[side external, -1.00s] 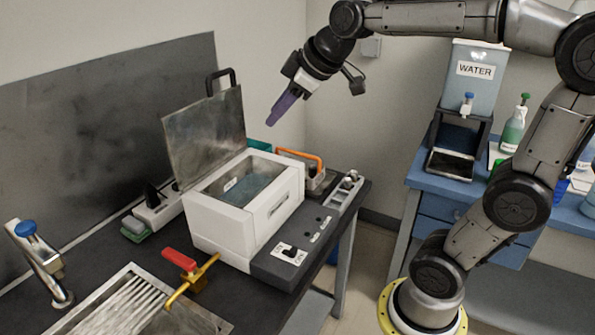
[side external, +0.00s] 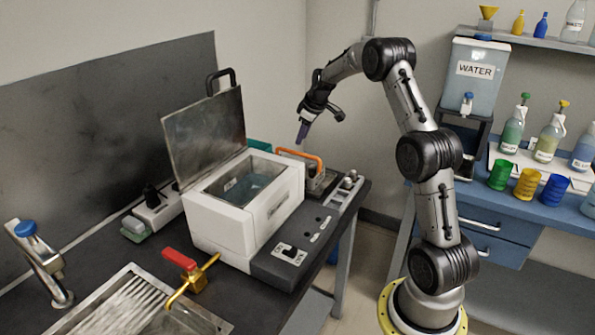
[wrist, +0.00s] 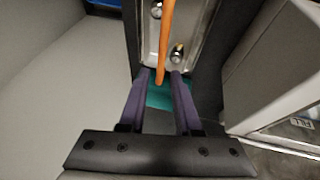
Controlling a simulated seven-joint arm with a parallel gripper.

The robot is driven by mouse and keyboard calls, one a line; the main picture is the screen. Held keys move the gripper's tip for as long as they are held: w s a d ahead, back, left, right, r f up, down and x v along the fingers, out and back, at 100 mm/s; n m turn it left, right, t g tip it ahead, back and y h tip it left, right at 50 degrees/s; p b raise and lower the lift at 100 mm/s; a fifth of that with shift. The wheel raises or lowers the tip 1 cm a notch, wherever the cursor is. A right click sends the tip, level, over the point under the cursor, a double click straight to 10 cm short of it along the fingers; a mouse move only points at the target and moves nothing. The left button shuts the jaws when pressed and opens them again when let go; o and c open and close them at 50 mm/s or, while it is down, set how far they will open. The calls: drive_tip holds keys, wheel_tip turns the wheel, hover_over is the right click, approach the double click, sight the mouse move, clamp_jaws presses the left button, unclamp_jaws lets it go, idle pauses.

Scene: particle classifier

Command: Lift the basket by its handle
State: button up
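The basket (side external: 318,181) is a small metal container with an orange handle (side external: 313,154) arching over it, behind the white bath's right end. My gripper (side external: 300,141) points down just above the handle's left end. In the wrist view my purple fingers (wrist: 160,75) are apart. The orange handle (wrist: 166,38) runs as a bar from the top edge to the gap between the fingertips. I cannot tell whether the fingers touch it. The metal basket (wrist: 196,22) lies beyond the tips, partly out of view.
The white bath (side external: 238,226) stands with its lid (side external: 206,135) raised, left of the basket. A sink with a gold, red-handled tap (side external: 186,270) is at the front left. A blue bench (side external: 480,215) with bottles and coloured cups is at the right.

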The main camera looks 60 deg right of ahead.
drive_tip(key=x, duration=0.6)
drive_tip(key=shift+w+f, duration=0.1)
drive_tip(key=shift+f, duration=0.2)
drive_tip(key=shift+s+x, duration=0.2)
drive_tip(key=shift+x, duration=1.15)
drive_tip(key=shift+s+x, duration=0.15)
drive_tip(key=shift+x, duration=1.2)
drive_tip(key=shift+f, duration=0.4)
drive_tip(key=shift+c, duration=0.2)
drive_tip(key=shift+a, duration=0.1)
clamp_jaws()
